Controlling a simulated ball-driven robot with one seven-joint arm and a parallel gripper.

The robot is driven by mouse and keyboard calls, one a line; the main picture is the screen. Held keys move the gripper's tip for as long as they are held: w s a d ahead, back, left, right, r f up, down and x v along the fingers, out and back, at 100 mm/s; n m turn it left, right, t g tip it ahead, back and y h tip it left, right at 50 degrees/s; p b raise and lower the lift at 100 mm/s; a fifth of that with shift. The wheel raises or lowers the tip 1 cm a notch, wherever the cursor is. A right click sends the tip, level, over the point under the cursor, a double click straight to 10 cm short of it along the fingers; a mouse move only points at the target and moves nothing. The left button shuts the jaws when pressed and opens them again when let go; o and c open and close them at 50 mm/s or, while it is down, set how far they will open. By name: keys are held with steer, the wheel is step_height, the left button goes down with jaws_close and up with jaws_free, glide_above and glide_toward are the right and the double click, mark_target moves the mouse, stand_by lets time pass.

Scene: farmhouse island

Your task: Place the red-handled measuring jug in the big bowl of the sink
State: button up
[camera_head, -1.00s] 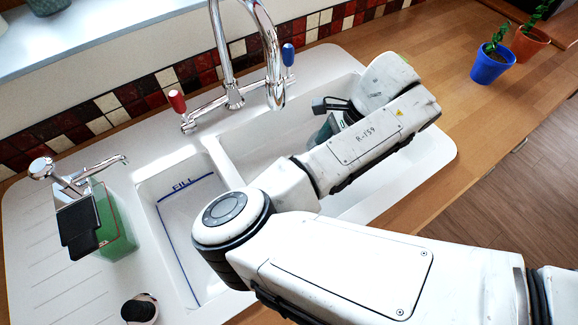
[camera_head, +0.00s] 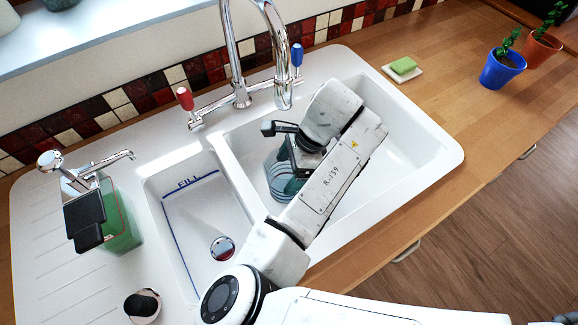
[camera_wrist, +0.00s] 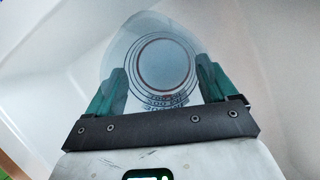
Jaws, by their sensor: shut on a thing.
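The clear measuring jug (camera_head: 277,180) is inside the big right-hand bowl of the sink (camera_head: 405,152), near its left wall. In the wrist view the see-through jug (camera_wrist: 165,62), with dark printed rings and markings, sits between the teal fingers of my gripper (camera_wrist: 160,85). My gripper is shut on it. In the head view my gripper (camera_head: 287,172) is partly hidden by my wrist. The red handle does not show in either view. I cannot tell whether the jug touches the bowl floor.
A chrome tap (camera_head: 240,60) with red and blue levers stands behind the bowls. A divider separates the small bowl marked FILL (camera_head: 190,225). A green soap dispenser (camera_head: 120,225) stands left. Green soap (camera_head: 403,65) and potted plants (camera_head: 502,68) are on the right worktop.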

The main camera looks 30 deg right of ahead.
steer(key=shift+f, duration=0.1)
steer(key=o, duration=0.9)
steer(key=shift+o, duration=0.2)
steer(key=w+p+v, duration=0.1)
steer(key=v, duration=0.5)
steer(key=s+d, duration=0.5)
steer(key=d, duration=0.6)
steer(key=shift+f+b, duration=0.35)
